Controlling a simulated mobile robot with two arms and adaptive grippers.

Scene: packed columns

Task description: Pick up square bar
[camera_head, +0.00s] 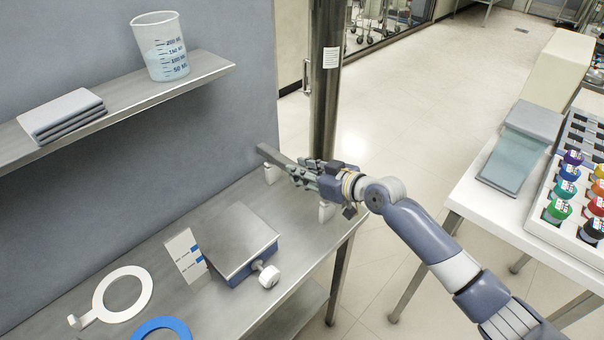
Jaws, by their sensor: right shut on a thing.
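A grey square bar (276,156) is in my right gripper (306,176), over the far right end of the metal bench (335,222). The bar's far-left end sticks out past the fingers; the gripper hides much of the rest. My right gripper is shut on the bar, its arm coming in from the lower right. Two small white supports, one on the left (271,174) and one on the right (326,211), stand beneath the bar. I cannot tell whether the bar touches them. My left gripper is not in view.
A metal-topped device (236,240) with a white knob and a label card (186,256) stand on the bench. A white ring (97,299) and a blue ring (162,324) lie nearer. A shelf (120,108) holds a beaker (160,46). A white table (470,195) with bottles stands right.

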